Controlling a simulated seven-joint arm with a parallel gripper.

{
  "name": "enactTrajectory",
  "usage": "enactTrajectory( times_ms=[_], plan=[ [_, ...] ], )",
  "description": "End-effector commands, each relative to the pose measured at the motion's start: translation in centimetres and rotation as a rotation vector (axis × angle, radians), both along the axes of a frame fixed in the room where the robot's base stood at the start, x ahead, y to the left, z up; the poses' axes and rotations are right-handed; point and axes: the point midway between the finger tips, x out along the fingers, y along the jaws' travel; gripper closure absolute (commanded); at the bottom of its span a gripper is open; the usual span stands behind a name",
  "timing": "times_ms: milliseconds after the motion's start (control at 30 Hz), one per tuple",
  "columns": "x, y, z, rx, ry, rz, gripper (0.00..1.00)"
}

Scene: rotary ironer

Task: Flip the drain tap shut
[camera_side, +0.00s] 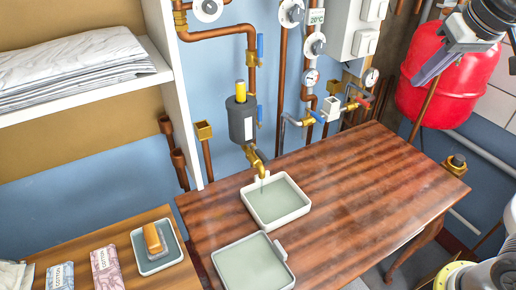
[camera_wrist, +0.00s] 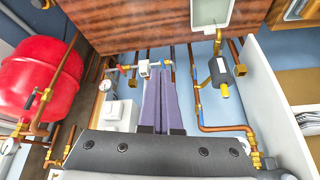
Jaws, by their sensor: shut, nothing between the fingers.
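What looks like the drain tap (camera_side: 254,157) is a brass tap below a dark grey cylinder (camera_side: 240,122) with a yellow top. Its spout points down over a white tray (camera_side: 305,208), with a thin stream below it. Its lever position is too small to tell. In the wrist view the tap (camera_wrist: 215,48) and grey cylinder (camera_wrist: 221,72) are right of my fingers, upside down. My gripper (camera_side: 417,84) is at the upper right of the side view, in front of the red tank and well apart from the tap. In the wrist view my gripper (camera_wrist: 160,72) is shut and empty.
Copper pipes with blue levers (camera_side: 260,47) and gauges line the wall. A red tank (camera_side: 436,90) stands right. A second white tray (camera_side: 288,265) lies on the wooden table (camera_side: 360,185); the table's right part is clear. A white shelf (camera_side: 172,90) stands left of the pipes.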

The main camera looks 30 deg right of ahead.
Motion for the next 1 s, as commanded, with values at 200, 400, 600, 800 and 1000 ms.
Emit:
enactTrajectory(
  times_ms=[200,400,600,800,1000],
  plan=[
    [7.3,3.4,1.0,-0.021,0.035,-0.009,1.00],
    [13.3,7.9,-0.1,-0.052,0.062,0.002,1.00],
    [18.1,13.6,-3.3,-0.094,0.100,0.042,1.00],
    [20.9,19.5,-8.2,-0.146,0.147,0.119,1.00],
    [20.9,23.2,-12.7,-0.184,0.206,0.180,1.00]
  ],
)
